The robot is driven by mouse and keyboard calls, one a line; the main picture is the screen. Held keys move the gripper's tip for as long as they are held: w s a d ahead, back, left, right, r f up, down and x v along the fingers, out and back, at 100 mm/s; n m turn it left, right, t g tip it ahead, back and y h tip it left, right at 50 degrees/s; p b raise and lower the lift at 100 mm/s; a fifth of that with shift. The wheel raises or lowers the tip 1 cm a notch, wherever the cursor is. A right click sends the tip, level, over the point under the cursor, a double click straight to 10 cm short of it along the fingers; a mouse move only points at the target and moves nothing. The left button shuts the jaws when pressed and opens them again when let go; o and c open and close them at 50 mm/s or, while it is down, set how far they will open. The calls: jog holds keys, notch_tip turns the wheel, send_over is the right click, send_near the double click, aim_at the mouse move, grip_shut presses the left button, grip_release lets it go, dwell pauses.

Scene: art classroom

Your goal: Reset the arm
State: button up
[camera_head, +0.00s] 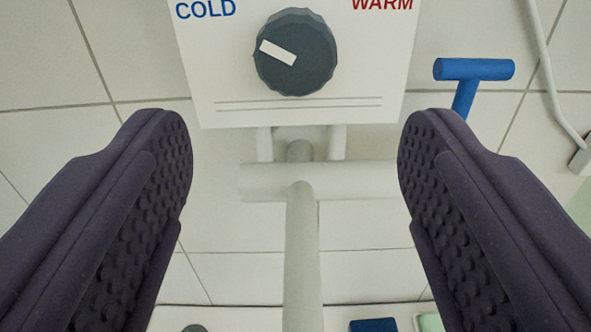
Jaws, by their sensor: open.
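My gripper (295,165) shows at both sides of the view, its two dark, studded fingers wide apart. It is open, with nothing between the fingers touching the pads. Ahead of the fingertips is a white panel (225,85) with a dark round knob (318,50). The knob's white pointer (278,53) points to the upper left, toward the blue word COLD. The red word WARM is at the panel's upper right, cut by the top edge.
A pale grey pipe (302,255) with a crosspiece runs down between the fingers. A blue T-shaped handle (474,69) is right of the panel. A thin white rod (545,70) curves down the right side. Behind is a tiled wall (50,60). Small items, partly cut off, line the bottom edge.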

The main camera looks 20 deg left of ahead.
jog(key=s+d+r+m+h, duration=0.1)
jog(key=s+d+r, duration=0.1)
jog(key=r, duration=0.6)
jog(key=s+d+r+g+h, duration=0.1)
jog(key=s+d+r+h, duration=0.1)
jog(key=d+r, duration=0.3)
jog(key=s+d+r+m+g+h, duration=0.1)
jog(key=s+d+r, duration=0.2)
jog(key=r, duration=0.9)
jog(key=shift+s+d+m+h, duration=0.3)
jog(key=shift+s, duration=0.25)
jog(key=shift+r, duration=0.15)
